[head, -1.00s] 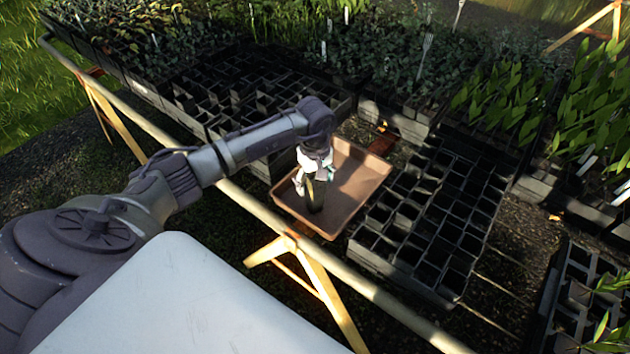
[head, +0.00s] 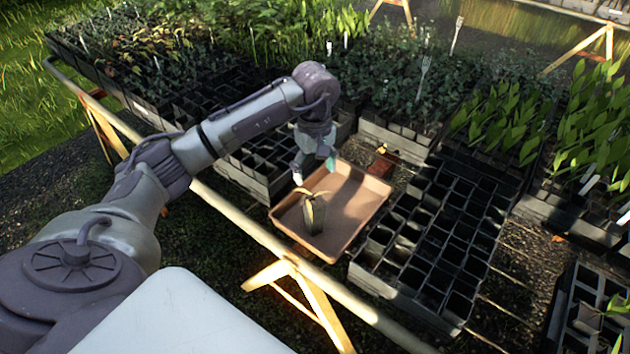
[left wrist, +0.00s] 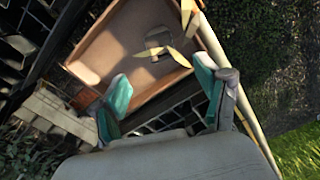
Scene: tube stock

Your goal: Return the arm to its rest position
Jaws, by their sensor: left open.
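My left gripper (head: 312,172) is open and empty. It hangs above the back left edge of a shallow brown tray (head: 357,227). A small dark pot with a yellowish plant (head: 314,212) stands in the tray's front left part, apart from the fingers. In the left wrist view the two teal-padded fingers (left wrist: 165,100) are spread wide. Beyond them the tray (left wrist: 103,52) shows with the potted plant (left wrist: 158,45) in it. My right gripper is not in view.
Black empty cell trays (head: 440,235) stand right of the brown tray, and more (head: 245,165) stand to its left. Leafy seedlings fill trays at the back and right (head: 495,115). A pale rail (head: 255,230) on trestle legs runs along the bench's front.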

